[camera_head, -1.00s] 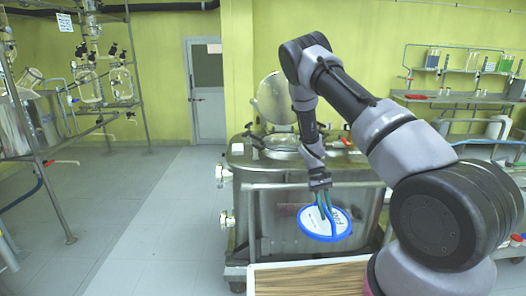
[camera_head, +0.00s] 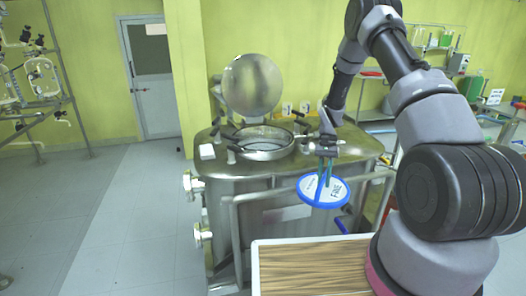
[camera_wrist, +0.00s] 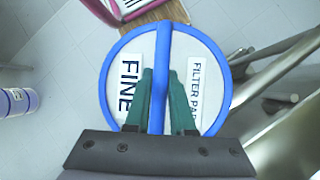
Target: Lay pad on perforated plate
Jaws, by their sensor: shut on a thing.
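The pad is a round white disc (camera_head: 313,192) with a blue rim, a blue bar across its middle and labels reading "FINE" and "FILTER PAD". My gripper (camera_head: 326,178) is shut on the blue bar and holds the pad in the air in front of the steel vessel. In the wrist view the green fingers (camera_wrist: 158,105) pinch the bar, and the pad (camera_wrist: 138,52) fills the middle. The vessel's round opening (camera_head: 262,153) is on top, with its lid (camera_head: 251,84) raised behind. I cannot make out the perforated plate inside the opening.
The steel vessel (camera_head: 270,212) has a rail along its front and clamps around its opening. A wooden-topped surface with a white edge (camera_head: 310,270) lies in front. Glass reactors (camera_head: 42,75) stand on a rack at left. Open floor lies at left.

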